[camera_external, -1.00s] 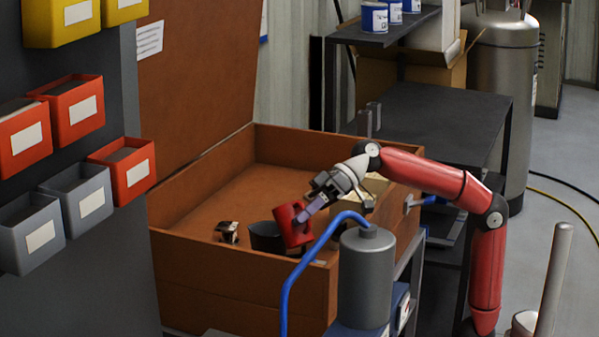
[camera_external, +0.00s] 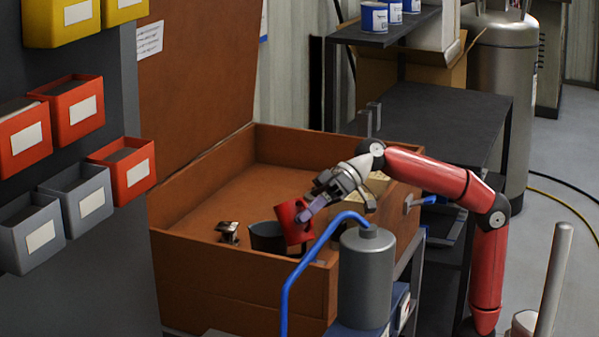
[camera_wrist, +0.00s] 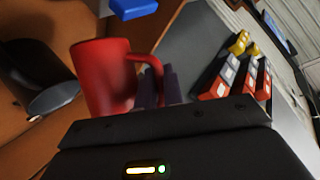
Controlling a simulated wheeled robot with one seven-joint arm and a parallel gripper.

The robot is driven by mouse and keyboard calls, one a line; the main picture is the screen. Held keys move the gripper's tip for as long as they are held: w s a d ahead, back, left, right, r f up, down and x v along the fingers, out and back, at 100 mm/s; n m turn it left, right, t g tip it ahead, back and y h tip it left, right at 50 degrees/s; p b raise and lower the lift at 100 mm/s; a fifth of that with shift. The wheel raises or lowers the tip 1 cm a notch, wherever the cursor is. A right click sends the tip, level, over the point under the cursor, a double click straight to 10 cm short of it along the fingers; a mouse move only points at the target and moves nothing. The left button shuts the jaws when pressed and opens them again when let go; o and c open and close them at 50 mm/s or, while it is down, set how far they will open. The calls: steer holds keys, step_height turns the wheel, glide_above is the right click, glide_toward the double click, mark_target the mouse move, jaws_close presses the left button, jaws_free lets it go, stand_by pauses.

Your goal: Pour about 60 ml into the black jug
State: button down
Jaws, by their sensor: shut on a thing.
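My gripper (camera_external: 306,212) is shut on the handle of a red mug (camera_external: 291,222). In the wrist view, my gripper's fingers (camera_wrist: 160,86) are at the handle, on the right of the red mug (camera_wrist: 98,75). The mug is tilted in the outside view. A dark form at the left of the wrist view looks like the jug (camera_wrist: 30,62). I see no liquid stream.
The brown box (camera_external: 210,273) has high walls and a raised lid. A small shiny object (camera_external: 228,232) lies left of the jug. A grey cylinder (camera_external: 367,275) with a blue hose (camera_external: 289,290) stands in front. Bins (camera_external: 122,168) hang at left. The box floor behind the jug is clear.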

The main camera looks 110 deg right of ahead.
steer(key=a, duration=0.1)
steer(key=a+n, duration=0.1)
steer(key=a+h+b, duration=0.1)
steer(key=shift+s+r+n, duration=0.25)
steer(key=shift+s+n, duration=0.15)
steer(key=shift+s+a+f+n+t+h+b, duration=0.15)
steer(key=shift+a+n+t+h+b, duration=0.15)
steer(key=shift+a+n+h+b, duration=0.25)
steer(key=shift+s+a+f+n+t+h+b, duration=0.1)
steer(key=shift+a+n+t+h+b, duration=0.2)
steer(key=shift+a+n+h, duration=0.3)
